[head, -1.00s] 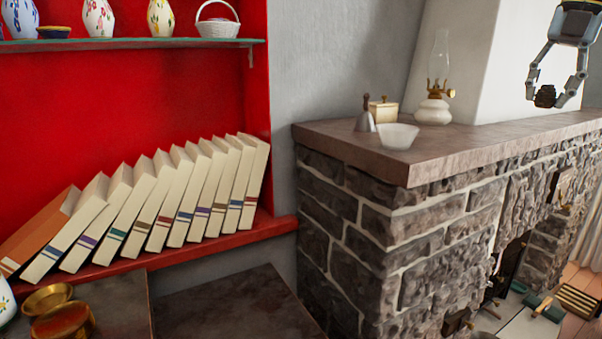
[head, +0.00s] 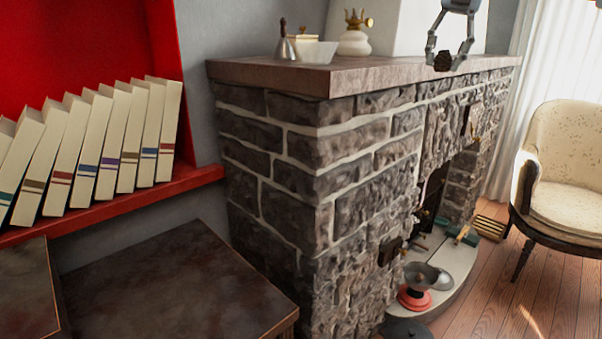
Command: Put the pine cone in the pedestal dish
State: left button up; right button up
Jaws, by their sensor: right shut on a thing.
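My right gripper (head: 444,58) hangs at the upper right, in front of the chimney wall and near the mantel's level. It is shut on a small dark brown pine cone (head: 443,62), held between its fingertips. A pale, wide-mouthed bowl (head: 318,53) stands on the mantel to the left of the gripper, apart from it. It may be the pedestal dish, but I cannot make out a foot. My left gripper is out of view.
The stone fireplace's mantel (head: 345,76) also holds a bell (head: 285,48), a small box (head: 304,39) and an oil lamp (head: 355,42). A red-based item with a metal bowl (head: 433,278) is on the hearth. Books (head: 112,140) lean on the red shelf. An armchair (head: 570,165) stands right.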

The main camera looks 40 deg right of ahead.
aim_at(426, 281)
jog(key=k+l+u, duration=0.4)
jog(key=k+l, duration=0.55)
jog(key=k+l+u, duration=0.2)
jog(key=l, duration=0.35)
jog(key=k+l+u, duration=0.2)
jog(key=l, duration=0.4)
jog(key=k+l+u, duration=0.2)
jog(key=l, duration=0.3)
jog(key=k+l+u, duration=0.2)
jog(key=k+l, duration=0.15)
jog(key=k+l+u, duration=0.2)
jog(key=k+l, duration=0.15)
jog(key=l, duration=0.15)
